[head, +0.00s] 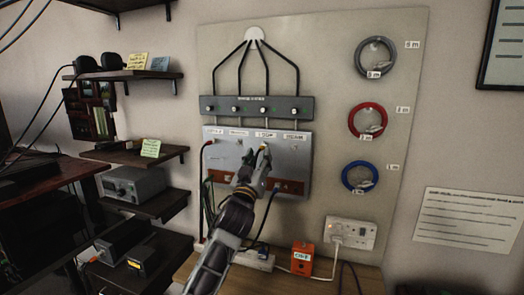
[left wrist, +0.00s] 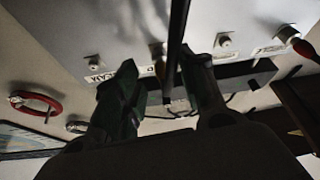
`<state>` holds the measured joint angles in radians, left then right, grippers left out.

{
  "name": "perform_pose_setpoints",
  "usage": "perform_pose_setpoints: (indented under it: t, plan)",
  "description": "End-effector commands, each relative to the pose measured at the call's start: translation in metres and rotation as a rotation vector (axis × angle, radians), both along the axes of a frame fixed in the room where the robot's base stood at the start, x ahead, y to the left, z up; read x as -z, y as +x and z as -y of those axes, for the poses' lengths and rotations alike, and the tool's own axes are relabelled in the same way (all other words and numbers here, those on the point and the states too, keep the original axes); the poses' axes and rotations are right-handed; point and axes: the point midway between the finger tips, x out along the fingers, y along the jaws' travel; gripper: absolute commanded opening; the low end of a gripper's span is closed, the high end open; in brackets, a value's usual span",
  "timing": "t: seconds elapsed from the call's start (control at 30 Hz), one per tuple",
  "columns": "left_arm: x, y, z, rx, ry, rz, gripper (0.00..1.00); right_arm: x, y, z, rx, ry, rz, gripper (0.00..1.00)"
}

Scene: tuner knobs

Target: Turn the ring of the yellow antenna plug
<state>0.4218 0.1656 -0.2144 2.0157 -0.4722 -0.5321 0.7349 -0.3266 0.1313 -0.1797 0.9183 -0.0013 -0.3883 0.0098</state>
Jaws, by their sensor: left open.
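The grey socket panel (head: 222,160) is fixed to the wall board, with a row of white labels above its sockets. A small yellowish plug (head: 263,147) shows at the panel, close to the tips of my left gripper (head: 258,160). In the left wrist view, the left gripper (left wrist: 163,80) is open, with one finger on each side of a dark cable. The yellowish plug (left wrist: 160,69) shows between the fingers, beside that cable. I cannot tell whether a finger touches its ring. My right gripper is not in view.
A red plug (left wrist: 303,48) sits on the panel to one side. A dark grey splitter bar (head: 290,107) is above. Dark cables hang at the panel's left. Coiled grey (head: 375,57), red (head: 368,121) and blue (head: 360,177) cables hang at right. An orange box (head: 303,259) stands below.

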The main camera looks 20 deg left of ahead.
Motion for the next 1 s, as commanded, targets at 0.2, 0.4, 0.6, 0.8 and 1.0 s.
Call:
perform_pose_setpoints:
  t: [0.2, 0.4, 0.6, 0.8, 1.0]
  plan:
    - [-0.008, 0.018, -0.001, -0.001, 0.001, 0.001, 0.40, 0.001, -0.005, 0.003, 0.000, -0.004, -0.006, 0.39]
    - [-0.014, 0.032, -0.001, -0.001, 0.001, 0.001, 0.40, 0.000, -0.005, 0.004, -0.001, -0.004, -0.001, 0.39]
    - [-0.016, 0.039, -0.001, 0.000, 0.001, 0.000, 0.40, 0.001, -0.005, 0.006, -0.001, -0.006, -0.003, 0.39]
    - [-0.017, 0.040, -0.001, 0.000, 0.001, 0.000, 0.40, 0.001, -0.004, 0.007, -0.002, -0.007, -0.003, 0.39]
    - [-0.016, 0.040, -0.001, 0.000, 0.001, 0.000, 0.32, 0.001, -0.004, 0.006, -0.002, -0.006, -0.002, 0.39]
